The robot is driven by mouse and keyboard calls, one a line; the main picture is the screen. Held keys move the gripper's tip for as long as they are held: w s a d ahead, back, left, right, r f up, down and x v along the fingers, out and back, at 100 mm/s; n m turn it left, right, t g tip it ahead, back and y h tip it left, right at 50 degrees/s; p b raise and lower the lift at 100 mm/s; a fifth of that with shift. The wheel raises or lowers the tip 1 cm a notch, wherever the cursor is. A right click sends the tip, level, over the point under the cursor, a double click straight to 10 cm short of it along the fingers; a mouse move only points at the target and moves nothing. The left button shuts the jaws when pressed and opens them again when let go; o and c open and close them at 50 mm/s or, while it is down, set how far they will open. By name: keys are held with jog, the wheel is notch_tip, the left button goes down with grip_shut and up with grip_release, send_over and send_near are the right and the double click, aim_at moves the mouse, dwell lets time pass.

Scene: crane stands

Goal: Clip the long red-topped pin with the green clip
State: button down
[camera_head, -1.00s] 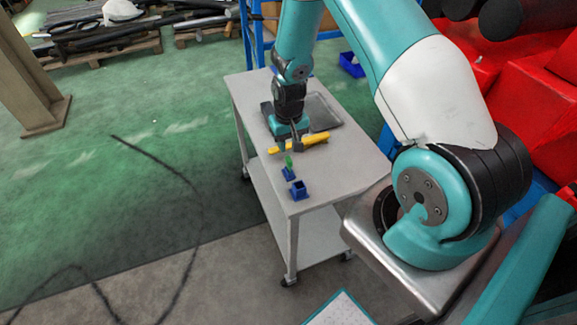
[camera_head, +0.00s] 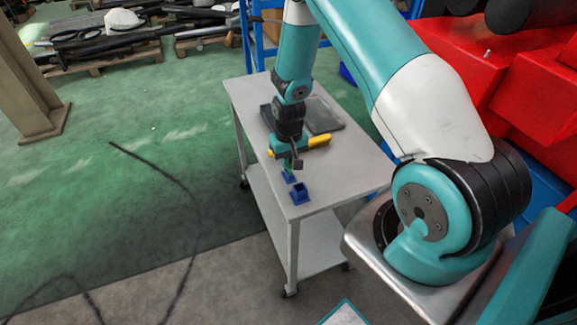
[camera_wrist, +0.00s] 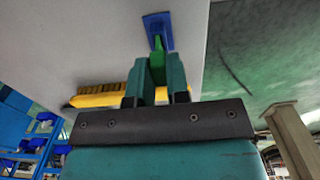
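The green clip (camera_wrist: 158,58) stands upright at a small blue stand (camera_wrist: 157,29) on the trolley table (camera_head: 342,163). My gripper (camera_wrist: 160,62) points at it with one teal finger on each side of the clip. The fingers lie very close to the clip, but I cannot tell whether they press on it. In the head view my gripper (camera_head: 289,166) is over that stand, and only a little of the clip shows. I cannot make out the long red-topped pin in either view.
A yellow brush (camera_wrist: 100,95) lies on the table beside my gripper. A dark grey tray (camera_head: 322,115) lies behind. Red bins (camera_head: 535,95) are at the right. The table's right half is mostly clear.

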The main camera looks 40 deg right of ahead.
jog(key=shift+r, duration=0.15)
jog(key=shift+r+p, duration=1.85)
jog(key=shift+r, duration=0.55)
